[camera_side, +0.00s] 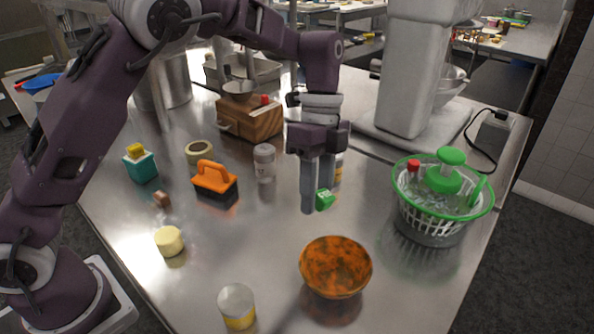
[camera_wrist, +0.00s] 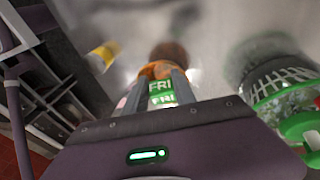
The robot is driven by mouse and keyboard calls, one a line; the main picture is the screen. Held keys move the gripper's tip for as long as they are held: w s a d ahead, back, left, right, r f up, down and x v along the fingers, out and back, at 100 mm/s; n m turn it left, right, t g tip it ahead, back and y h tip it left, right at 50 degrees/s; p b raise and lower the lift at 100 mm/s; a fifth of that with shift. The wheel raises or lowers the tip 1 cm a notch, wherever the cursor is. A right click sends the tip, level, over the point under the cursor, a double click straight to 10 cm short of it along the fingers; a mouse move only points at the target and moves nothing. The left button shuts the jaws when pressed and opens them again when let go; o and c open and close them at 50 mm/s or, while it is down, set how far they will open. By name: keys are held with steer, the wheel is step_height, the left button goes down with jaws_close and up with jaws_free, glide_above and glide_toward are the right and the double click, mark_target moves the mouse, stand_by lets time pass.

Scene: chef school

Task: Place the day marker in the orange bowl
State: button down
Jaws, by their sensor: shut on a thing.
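The day marker (camera_side: 324,200) is a small green block held between my gripper's fingertips (camera_side: 318,205). In the wrist view the day marker (camera_wrist: 162,92) shows the white letters "FRI", with my gripper (camera_wrist: 163,84) shut on it. The orange bowl (camera_side: 336,267), mottled with dark patches, stands on the steel table in front of and below my gripper. My gripper is above the table, behind the bowl in the side view and apart from it. In the wrist view the bowl (camera_wrist: 168,54) shows just beyond the fingertips, partly hidden by them and the marker.
A green-rimmed salad spinner basket (camera_side: 440,200) stands right of the bowl. A yellow-banded jar (camera_side: 237,306) is to its left, near a yellow cylinder (camera_side: 169,241). An orange-handled brush (camera_side: 214,183) and a shaker (camera_side: 264,163) stand behind. A white mixer (camera_side: 410,80) is at the back.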

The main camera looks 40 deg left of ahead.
steer(key=s+d+r+h, duration=0.2)
steer(key=s+d+r, duration=0.1)
steer(key=d+r, duration=0.3)
steer(key=h, duration=0.1)
glide_above(334, 290)
steer(key=w+a, duration=0.1)
steer(key=a, duration=0.2)
step_height(334, 290, down, 5)
steer(key=shift+n, duration=0.3)
steer(key=f, duration=1.1)
steer(key=shift+w+d+f, duration=0.1)
steer(key=shift+w+d, duration=0.1)
steer(key=shift+d, duration=0.05)
steer(key=c, duration=0.9)
jaws_free()
steer(key=shift+c, duration=0.2)
